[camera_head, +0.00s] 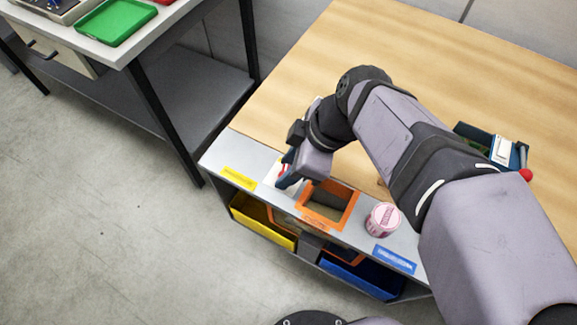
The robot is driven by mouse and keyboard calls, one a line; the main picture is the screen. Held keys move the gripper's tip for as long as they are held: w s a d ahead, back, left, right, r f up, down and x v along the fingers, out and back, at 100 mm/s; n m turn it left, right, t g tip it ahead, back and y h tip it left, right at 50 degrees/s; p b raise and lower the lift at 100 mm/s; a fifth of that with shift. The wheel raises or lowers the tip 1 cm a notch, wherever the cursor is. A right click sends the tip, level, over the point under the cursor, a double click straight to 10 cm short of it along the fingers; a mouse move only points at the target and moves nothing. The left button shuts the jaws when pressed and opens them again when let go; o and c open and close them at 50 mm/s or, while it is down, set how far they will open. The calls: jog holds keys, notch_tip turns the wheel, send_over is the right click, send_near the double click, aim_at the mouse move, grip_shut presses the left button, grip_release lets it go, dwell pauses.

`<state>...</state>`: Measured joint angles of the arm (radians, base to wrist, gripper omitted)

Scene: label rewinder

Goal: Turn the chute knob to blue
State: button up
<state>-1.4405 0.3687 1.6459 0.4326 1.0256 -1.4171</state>
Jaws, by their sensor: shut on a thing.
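My gripper (288,180) points down at the left part of the grey front ledge, beside the orange-framed chute opening (349,209). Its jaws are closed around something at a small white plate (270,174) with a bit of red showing. This is where the chute knob seems to be, but the gripper hides it, so its pointing direction cannot be read. A yellow label (239,178) lies left of the gripper. A blue label (392,259) lies at the ledge's right end.
A pink-and-white roll (383,219) stands on the ledge right of the chute. Below are a yellow bin (262,224) and a blue bin (358,279). A dark device with a red ball handle (525,174) is partly behind my arm. The wooden tabletop (300,75) is clear at the back left.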

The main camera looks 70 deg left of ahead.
jog(key=m, duration=0.2)
jog(key=m+t+y, duration=0.1)
jog(key=m, duration=0.2)
jog(key=shift+s+d+r+m+y, duration=0.1)
jog(key=shift+s+d+m+y, duration=0.1)
jog(key=shift+m+y, duration=0.1)
jog(key=m+t+p, duration=0.1)
jog(key=m, duration=0.2)
jog(key=shift+s+y+p, duration=0.1)
jog(key=shift+y+p, duration=0.2)
jog(key=shift+p, duration=0.05)
jog(key=shift+m+t+p, duration=0.45)
jog(key=shift+m+t, duration=0.05)
jog(key=shift+m, duration=0.3)
jog(key=o, duration=1.1)
jog(key=shift+v, duration=3.6)
jog(key=shift+d, duration=0.1)
